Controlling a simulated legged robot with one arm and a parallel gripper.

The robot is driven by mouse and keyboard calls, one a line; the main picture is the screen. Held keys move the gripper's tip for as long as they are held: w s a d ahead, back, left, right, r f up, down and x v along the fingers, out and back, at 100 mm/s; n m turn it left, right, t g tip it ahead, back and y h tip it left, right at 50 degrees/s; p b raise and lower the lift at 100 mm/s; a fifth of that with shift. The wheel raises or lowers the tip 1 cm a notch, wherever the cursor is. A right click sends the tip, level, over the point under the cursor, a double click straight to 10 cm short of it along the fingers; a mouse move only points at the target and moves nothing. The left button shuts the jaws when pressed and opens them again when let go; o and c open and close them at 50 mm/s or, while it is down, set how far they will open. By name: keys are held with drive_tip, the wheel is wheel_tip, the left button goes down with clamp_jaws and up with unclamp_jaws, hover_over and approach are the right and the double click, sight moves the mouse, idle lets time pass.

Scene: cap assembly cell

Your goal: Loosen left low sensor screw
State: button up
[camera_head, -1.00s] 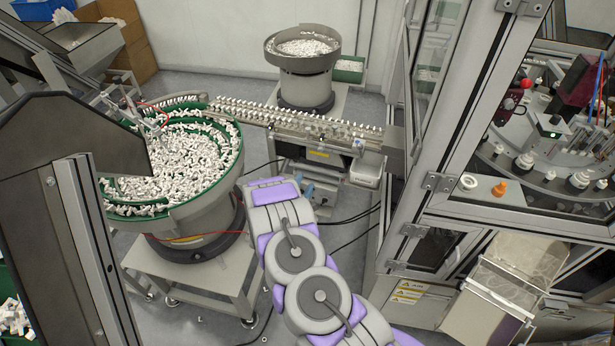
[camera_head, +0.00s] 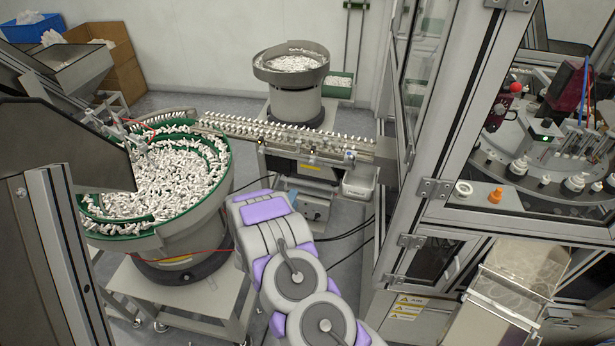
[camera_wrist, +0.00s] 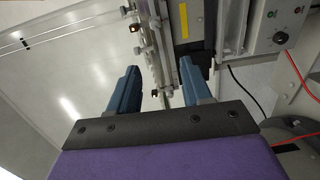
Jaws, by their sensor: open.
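My gripper (camera_wrist: 158,76) is open and empty in the wrist view, with two blue fingers. Beyond and between the fingertips is the side of the feeder rail, with small metal brackets, a sensor with an orange light (camera_wrist: 135,28) and small knobs or screws (camera_wrist: 168,91). I cannot tell for sure which of these is the left low sensor screw. In the head view the linear feeder rail (camera_head: 290,130) runs from the green bowl to the machine, with small orange-lit sensors (camera_head: 262,142) on its near side. My arm's links hide my gripper there.
A large green-lined bowl feeder (camera_head: 165,180) full of white parts stands left of my arm. A smaller round hopper (camera_head: 293,80) stands behind the rail. The framed machine (camera_head: 440,180) rises at right. A grey control box (camera_wrist: 268,30) and cables are near my gripper.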

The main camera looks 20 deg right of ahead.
drive_tip(key=m+b, duration=0.2)
drive_tip(key=m, duration=0.3)
drive_tip(key=m+b, duration=0.5)
drive_tip(key=m, duration=0.7)
approach(311, 165)
drive_tip(key=x, duration=0.8)
drive_tip(key=shift+r, duration=0.1)
clamp_jaws()
